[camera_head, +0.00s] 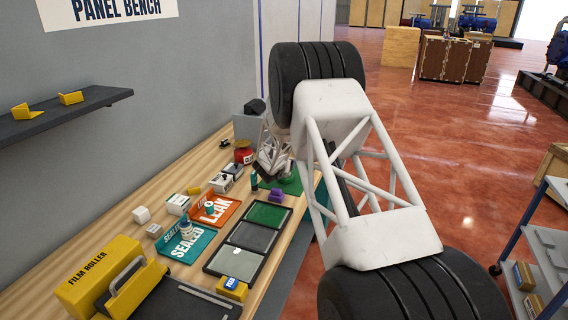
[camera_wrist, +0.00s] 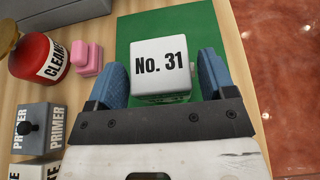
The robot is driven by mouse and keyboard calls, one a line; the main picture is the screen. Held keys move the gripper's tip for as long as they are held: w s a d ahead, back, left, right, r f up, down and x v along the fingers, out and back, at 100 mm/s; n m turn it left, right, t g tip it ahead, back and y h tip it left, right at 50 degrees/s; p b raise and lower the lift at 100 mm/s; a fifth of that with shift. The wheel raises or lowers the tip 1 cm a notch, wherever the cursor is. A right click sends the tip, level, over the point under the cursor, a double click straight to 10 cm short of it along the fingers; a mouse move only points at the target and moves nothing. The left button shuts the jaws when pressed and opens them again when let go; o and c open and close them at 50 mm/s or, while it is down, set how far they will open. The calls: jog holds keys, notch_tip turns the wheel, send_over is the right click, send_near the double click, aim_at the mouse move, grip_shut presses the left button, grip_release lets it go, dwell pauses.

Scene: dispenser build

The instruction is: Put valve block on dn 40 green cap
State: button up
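A white block marked "No. 31" (camera_wrist: 162,68) sits between the two blue fingers of my gripper (camera_wrist: 164,80), over a green surface (camera_wrist: 131,30). The left finger is close against it and a thin gap seems to show at the right, so I cannot tell whether they grip it. In the head view my gripper (camera_head: 272,160) is low over the far part of the bench, by a green mat (camera_head: 291,184); the block is hidden there. A small teal-green piece (camera_head: 254,181) stands beside the gripper. I cannot identify the DN 40 green cap for certain.
A red cleaner jar (camera_wrist: 38,56), pink blocks (camera_wrist: 89,58) and a grey primer box (camera_wrist: 39,126) stand left of my gripper. An orange "LEAK" mat (camera_head: 228,208), a teal "SEALED" mat (camera_head: 203,241) and a three-part tray (camera_head: 229,245) lie nearer. A yellow film roller (camera_head: 100,277) is at front left.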

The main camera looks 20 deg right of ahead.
jog(key=shift+o, duration=0.6)
jog(key=shift+r, duration=0.25)
jog(key=v, duration=1.2)
dwell(0.5)
